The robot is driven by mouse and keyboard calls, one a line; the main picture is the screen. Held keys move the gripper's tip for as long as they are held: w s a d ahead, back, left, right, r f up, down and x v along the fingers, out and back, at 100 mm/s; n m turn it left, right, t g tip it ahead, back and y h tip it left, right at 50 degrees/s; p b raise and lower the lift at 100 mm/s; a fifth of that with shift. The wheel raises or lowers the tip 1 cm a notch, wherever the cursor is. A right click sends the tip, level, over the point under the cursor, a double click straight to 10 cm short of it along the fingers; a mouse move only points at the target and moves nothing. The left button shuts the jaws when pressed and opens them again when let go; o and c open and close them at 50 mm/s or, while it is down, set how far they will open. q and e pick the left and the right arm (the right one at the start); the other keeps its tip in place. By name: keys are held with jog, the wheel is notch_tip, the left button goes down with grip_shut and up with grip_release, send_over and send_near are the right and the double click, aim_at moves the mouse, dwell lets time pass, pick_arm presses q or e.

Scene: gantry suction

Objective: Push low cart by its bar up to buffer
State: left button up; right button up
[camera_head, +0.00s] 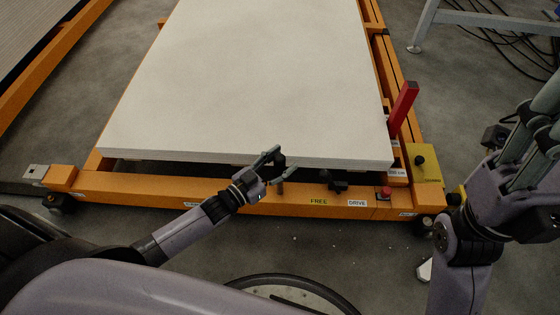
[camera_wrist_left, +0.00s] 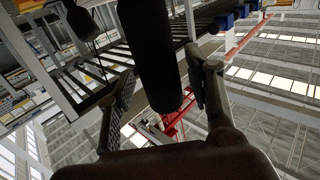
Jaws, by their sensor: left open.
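The low cart (camera_head: 230,193) is orange and carries a thick white board stack (camera_head: 260,80). Its front beam crosses the head view in front of me, with FREE and DRIVE labels. My left gripper (camera_head: 271,165) is open at this beam, right of its middle, by the board's front edge. In the left wrist view a dark rounded bar (camera_wrist_left: 152,50) runs between the spread fingers (camera_wrist_left: 160,105); I cannot tell whether they touch it. The buffer cannot be identified.
A red upright lever (camera_head: 403,108) and a yellow box (camera_head: 424,163) stand at the cart's right side. A red button (camera_head: 385,192) sits on the beam. Another orange frame (camera_head: 40,75) lies at left. Cables (camera_head: 515,40) lie on the floor at upper right.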

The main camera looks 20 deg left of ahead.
pick_arm(q)
jog(key=v, duration=1.2)
dwell(0.8)
